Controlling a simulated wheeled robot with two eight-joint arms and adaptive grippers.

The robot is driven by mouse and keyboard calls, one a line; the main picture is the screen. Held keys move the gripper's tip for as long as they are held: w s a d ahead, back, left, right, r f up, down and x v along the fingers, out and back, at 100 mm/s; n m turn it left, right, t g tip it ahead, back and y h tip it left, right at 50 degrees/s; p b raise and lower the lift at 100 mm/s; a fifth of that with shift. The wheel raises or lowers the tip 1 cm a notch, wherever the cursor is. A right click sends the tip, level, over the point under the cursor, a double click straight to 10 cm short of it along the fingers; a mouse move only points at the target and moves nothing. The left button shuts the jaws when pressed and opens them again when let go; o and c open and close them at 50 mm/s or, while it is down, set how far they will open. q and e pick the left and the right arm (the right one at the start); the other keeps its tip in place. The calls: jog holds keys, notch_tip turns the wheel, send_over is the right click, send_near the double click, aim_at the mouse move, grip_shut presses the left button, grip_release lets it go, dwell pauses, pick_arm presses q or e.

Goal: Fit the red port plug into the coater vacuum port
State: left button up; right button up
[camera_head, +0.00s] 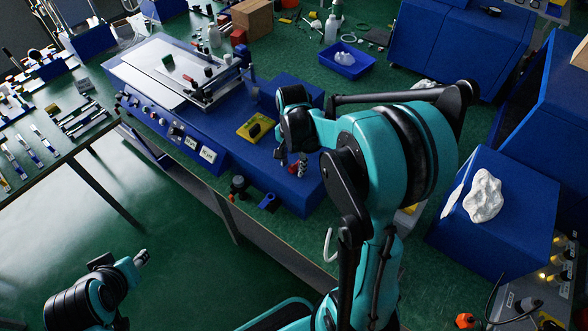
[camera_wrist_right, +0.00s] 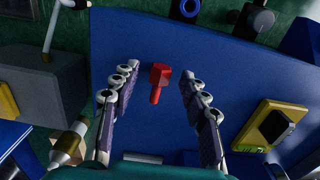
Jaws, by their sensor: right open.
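The red port plug (camera_wrist_right: 160,76) lies on a flat blue surface in the right wrist view, its thin end pointing down in the picture. In the head view only a bit of red (camera_head: 292,168) shows beside my right gripper (camera_head: 291,166). My right gripper is open. In the right wrist view its two fingers stand on either side of the plug with gaps, not gripping it. My left gripper (camera_head: 141,257) is at the lower left of the head view, away from the bench; its opening is too small to judge. I cannot tell which fitting is the vacuum port.
A yellow block with a black top (camera_head: 255,127) sits on the blue machine near the plug; it also shows in the right wrist view (camera_wrist_right: 267,126). A black fitting (camera_head: 239,186) and a blue ring (camera_head: 268,202) are at the bench front. A blue tray (camera_head: 347,70) stands behind.

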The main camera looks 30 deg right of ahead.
jog(key=shift+f, duration=0.3)
jog(key=c, duration=0.9)
jog(key=shift+r, duration=0.1)
